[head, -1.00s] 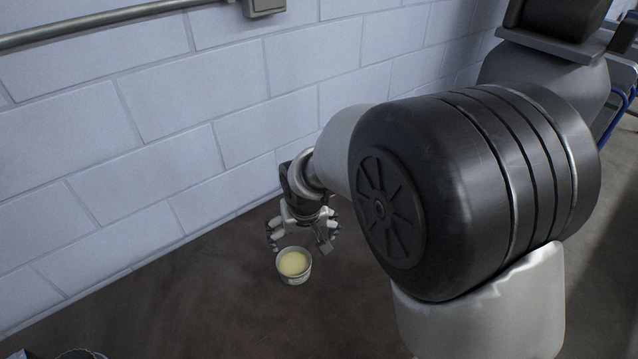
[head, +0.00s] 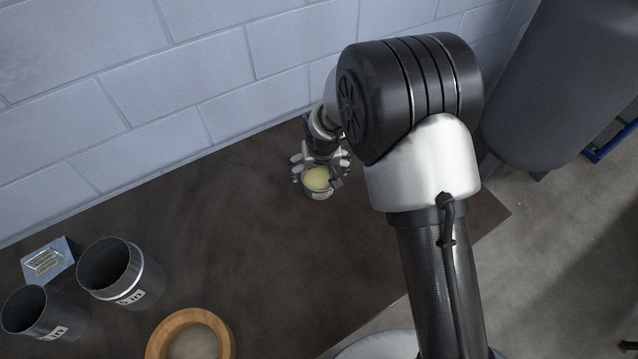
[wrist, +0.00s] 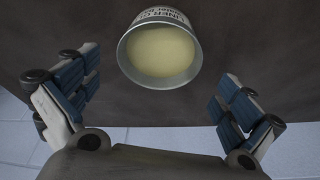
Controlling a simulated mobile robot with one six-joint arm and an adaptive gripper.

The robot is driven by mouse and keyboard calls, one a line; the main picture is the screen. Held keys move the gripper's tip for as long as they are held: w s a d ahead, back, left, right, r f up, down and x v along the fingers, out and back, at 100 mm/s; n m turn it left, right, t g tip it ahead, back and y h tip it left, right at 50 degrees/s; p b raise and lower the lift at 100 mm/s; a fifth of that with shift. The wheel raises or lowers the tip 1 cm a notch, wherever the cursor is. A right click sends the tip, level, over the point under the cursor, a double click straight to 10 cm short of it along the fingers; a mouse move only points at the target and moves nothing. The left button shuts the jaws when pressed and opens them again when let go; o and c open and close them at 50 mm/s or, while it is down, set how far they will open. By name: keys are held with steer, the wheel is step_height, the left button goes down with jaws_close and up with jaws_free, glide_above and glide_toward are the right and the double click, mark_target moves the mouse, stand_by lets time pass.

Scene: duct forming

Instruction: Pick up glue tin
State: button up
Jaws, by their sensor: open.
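The glue tin (head: 317,181) is a small round metal tin with a pale yellow top, upright on the dark tabletop near the wall. It also shows in the wrist view (wrist: 160,52), top centre, with lettering on its side. My gripper (head: 319,174) is open, its fingers on either side of the tin in the head view. In the wrist view my gripper (wrist: 158,92) has its two fingers wide apart, and the tin lies just beyond and between them. No contact with the tin shows.
The dark tabletop (head: 260,240) is clear around the tin. A white block wall (head: 230,80) runs behind it. Two metal cylinders (head: 122,275) (head: 45,315), a small plaque (head: 48,260) and a wooden ring (head: 190,335) are at the lower left.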

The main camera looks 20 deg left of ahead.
mark_target(319, 179)
steer(key=x, duration=0.2)
steer(key=b+x, duration=0.1)
steer(key=x, duration=0.2)
steer(key=shift+s+d+f, duration=0.15)
steer(key=shift+s+d, duration=0.05)
steer(key=c, duration=1.6)
steer(key=shift+c, duration=0.4)
steer(key=shift+r, duration=0.25)
